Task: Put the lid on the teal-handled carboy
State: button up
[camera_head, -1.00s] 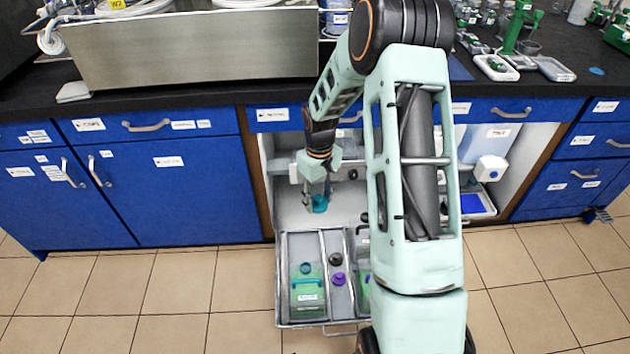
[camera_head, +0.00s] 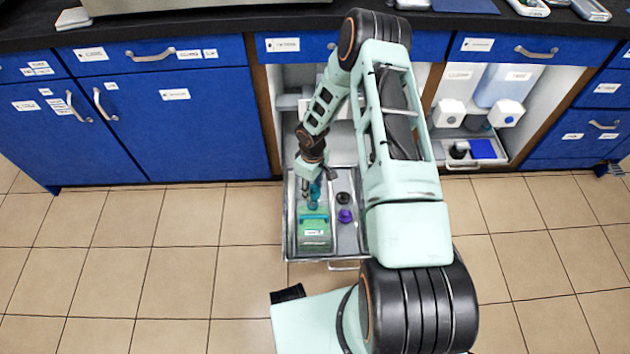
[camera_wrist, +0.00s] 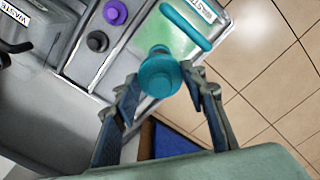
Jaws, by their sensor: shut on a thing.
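The teal-handled carboy (camera_head: 314,232) stands in the left compartment of the pulled-out tray, with green contents and a white label. Its teal handle (camera_wrist: 187,27) and green body (camera_wrist: 160,36) show at the top of the wrist view. My gripper (camera_wrist: 160,82) is shut on the round teal lid (camera_wrist: 159,76), held at the fingertips. In the head view my gripper (camera_head: 310,187) is over the back end of the carboy. The lid hides the carboy's mouth in the wrist view, so I cannot tell whether they touch.
A purple cap (camera_head: 345,215) and a black cap (camera_head: 343,198) sit in the neighbouring compartment. The grey tray's left wall (camera_head: 290,220) is close to the carboy. Blue cabinets (camera_head: 165,120) stand behind left. Tiled floor (camera_head: 180,240) is clear at left.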

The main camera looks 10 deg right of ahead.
aim_at(313, 203)
jog(key=shift+f+b, duration=2.05)
jog(key=shift+f, duration=1.05)
jog(key=shift+f+b, duration=0.5)
jog(key=shift+b, duration=0.35)
jog(key=o, duration=1.4)
jog(key=shift+r+p, duration=2)
jog(key=shift+r, duration=1.1)
